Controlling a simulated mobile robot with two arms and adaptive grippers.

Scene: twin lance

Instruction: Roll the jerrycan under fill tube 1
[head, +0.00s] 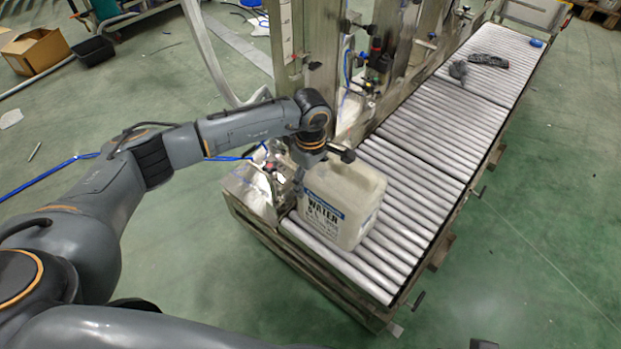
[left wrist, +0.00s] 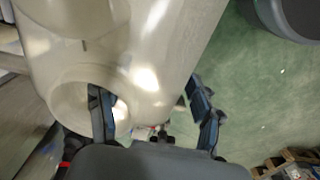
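The jerrycan (head: 345,205) is a cream-white can with a blue and white WATER label. It stands upright on the near end of the roller conveyor (head: 385,285). My left gripper (head: 300,172) is at the can's upper left side, partly hidden by my wrist. In the left wrist view, the can (left wrist: 150,60) fills the upper middle. The left gripper's fingers (left wrist: 152,112) are spread, one in front of or inside a round opening in the can, the other beyond its edge. I cannot tell whether they touch it. Fill tube 1 is not clearly identifiable.
A metal filling frame (head: 327,60) with valves and hoses stands along the conveyor's left side. Dark grey items (head: 488,61) lie farther along the rollers. A cardboard box (head: 35,50) and a black bin (head: 93,51) are at far left.

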